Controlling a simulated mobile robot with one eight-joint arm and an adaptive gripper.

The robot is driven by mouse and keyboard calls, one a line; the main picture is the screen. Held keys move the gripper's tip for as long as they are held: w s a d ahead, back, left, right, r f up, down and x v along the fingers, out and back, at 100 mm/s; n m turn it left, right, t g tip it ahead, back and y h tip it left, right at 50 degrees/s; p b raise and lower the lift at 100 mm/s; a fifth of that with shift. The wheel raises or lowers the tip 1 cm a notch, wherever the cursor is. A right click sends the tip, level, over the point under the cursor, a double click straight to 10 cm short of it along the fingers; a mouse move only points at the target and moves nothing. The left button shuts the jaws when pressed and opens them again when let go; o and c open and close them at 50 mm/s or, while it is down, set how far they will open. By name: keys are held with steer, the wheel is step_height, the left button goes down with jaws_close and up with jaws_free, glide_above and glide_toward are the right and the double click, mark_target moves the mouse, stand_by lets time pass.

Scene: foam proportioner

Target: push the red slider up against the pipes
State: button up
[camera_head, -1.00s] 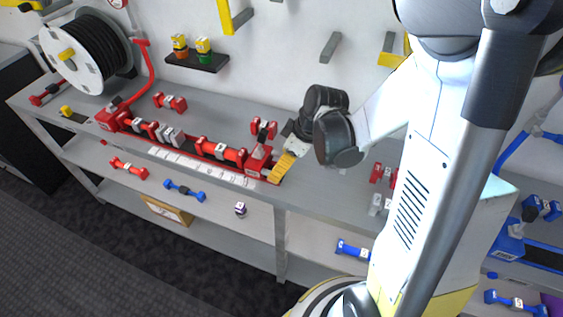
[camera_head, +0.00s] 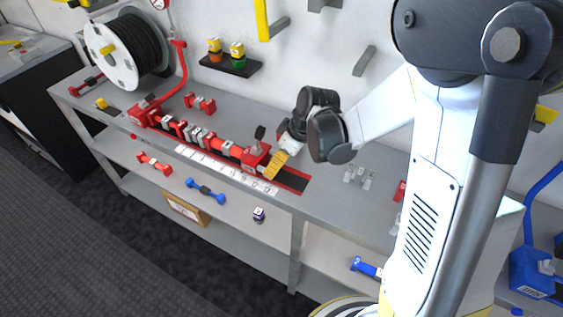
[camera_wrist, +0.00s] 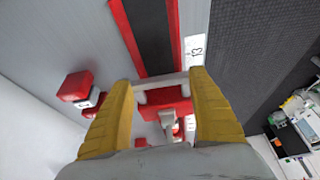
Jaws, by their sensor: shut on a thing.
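The red slider (camera_head: 254,157) sits on the black rail with red edges (camera_head: 293,181) on the grey bench. My gripper (camera_head: 277,164) has its yellow fingers at the slider's right side and is shut on it. In the wrist view the slider (camera_wrist: 165,98) shows between the two yellow fingers, partly hidden by them. A row of red and grey pipes (camera_head: 197,138) lies in the rail to the left of the slider. The slider stands close beside the nearest red pipe; I cannot tell if they touch. The row reaches towards the red lever's base (camera_head: 145,112).
A white strip of number labels (camera_head: 225,170) runs along the bench front. A red fitting (camera_head: 200,103) lies behind the rail. A black hose reel (camera_head: 125,50) stands at the back left. Bare rail shows right of my gripper. Loose fittings lie on the shelf below.

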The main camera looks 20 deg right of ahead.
steer(key=o, duration=1.5)
steer(key=shift+o, duration=0.2)
steer(key=v, duration=1.2)
